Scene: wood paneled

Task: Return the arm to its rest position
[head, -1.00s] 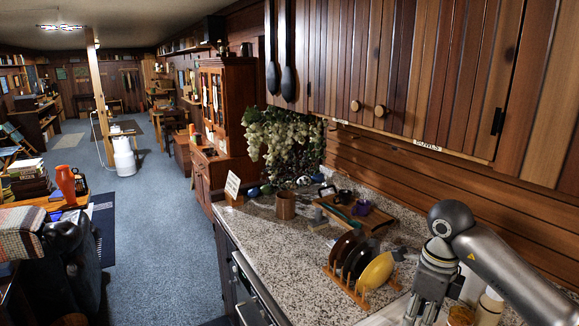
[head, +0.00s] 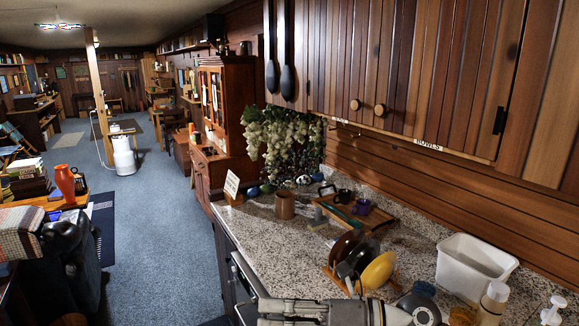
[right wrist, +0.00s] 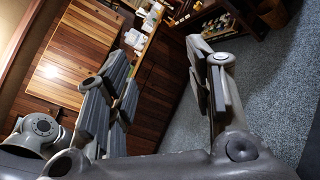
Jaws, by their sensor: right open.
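My right gripper (head: 272,308) lies low at the bottom edge of the head view, in front of the counter, pointing left. In the right wrist view its two padded fingers (right wrist: 165,85) are wide apart with nothing between them. My right arm comes in from the lower right, partly cut off by the frame edge. My left gripper is in neither view.
The speckled counter (head: 262,232) holds a rack with dark plates and a yellow plate (head: 378,271), close behind my right arm. A white bin (head: 473,268) and bottles (head: 492,303) stand at right. A brown mug (head: 285,205) stands farther back. Blue carpet lies open at left.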

